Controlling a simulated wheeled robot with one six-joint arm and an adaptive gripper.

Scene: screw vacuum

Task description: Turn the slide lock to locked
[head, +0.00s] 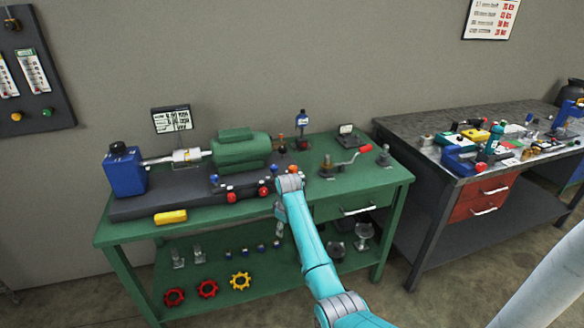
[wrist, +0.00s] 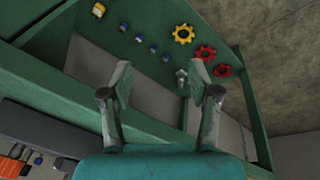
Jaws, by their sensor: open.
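I cannot make out a slide lock for certain in either view. Small red, blue and orange fittings sit along the front of the dark pump base (head: 150,207) on the green bench (head: 340,190), left of my gripper. Some of these fittings (wrist: 22,155) show at the lower left of the wrist view. My gripper (wrist: 160,88) is open and empty, with its two fingers spread over the bench's front edge and lower shelf. In the head view the end of my arm is at the bench's front edge, and my gripper is too small there to read its fingers.
The base carries a green motor (head: 241,150) and a blue box (head: 124,172). A red-handled crank (head: 345,163) stands to the right. Yellow and red handwheels (head: 207,289) lie on the lower shelf. A cluttered dark bench (head: 430,127) stands at the right.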

